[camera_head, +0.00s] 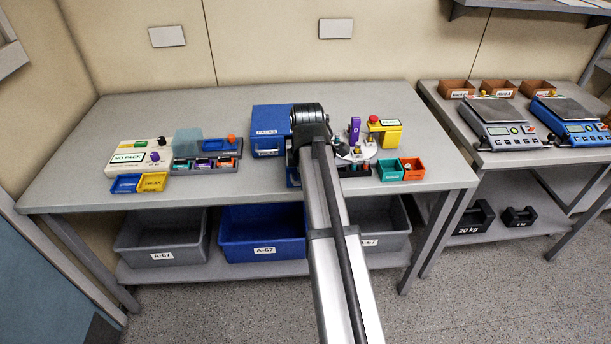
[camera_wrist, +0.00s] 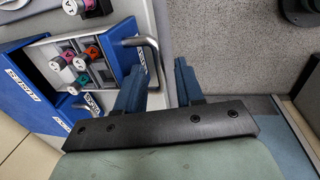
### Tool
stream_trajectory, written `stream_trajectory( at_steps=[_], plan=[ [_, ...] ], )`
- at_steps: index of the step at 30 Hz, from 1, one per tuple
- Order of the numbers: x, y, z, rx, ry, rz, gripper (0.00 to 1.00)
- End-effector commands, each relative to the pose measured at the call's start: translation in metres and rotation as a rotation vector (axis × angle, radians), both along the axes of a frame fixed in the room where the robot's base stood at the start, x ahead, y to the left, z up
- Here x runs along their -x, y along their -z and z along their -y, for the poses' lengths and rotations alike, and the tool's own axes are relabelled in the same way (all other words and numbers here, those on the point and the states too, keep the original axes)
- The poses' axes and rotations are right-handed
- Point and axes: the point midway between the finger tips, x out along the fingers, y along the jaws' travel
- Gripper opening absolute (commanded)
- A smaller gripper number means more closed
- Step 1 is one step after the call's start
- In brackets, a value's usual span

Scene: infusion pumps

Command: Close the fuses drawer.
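The blue fuses cabinet (camera_head: 270,125) stands on the bench in the head view, left of my arm. In the wrist view its blue side (camera_wrist: 20,98) carries a FUSES label. My gripper (camera_wrist: 160,75) is open, with blue fingers on either side of the handle's near end in the picture. I cannot tell whether they touch it. In the head view my arm hides the gripper and most of the drawer.
A NO PACK panel (camera_head: 135,157) and small blue and yellow bins stand at left. A yellow box with a red button (camera_head: 385,130), a purple part (camera_head: 354,130), and green and orange bins (camera_head: 412,168) stand close right of my arm.

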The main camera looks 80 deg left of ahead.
Motion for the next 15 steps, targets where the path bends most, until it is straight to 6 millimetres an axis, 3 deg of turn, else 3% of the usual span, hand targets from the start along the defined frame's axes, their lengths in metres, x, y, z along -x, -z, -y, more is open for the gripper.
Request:
stream_trajectory(
  at_steps=[6, 15],
  plan=[
    [0.0000, -0.0001, -0.0001, 0.000, 0.000, 0.000, 0.37],
    [0.0000, -0.0003, 0.0000, 0.000, 0.000, 0.000, 0.08]
  ],
)
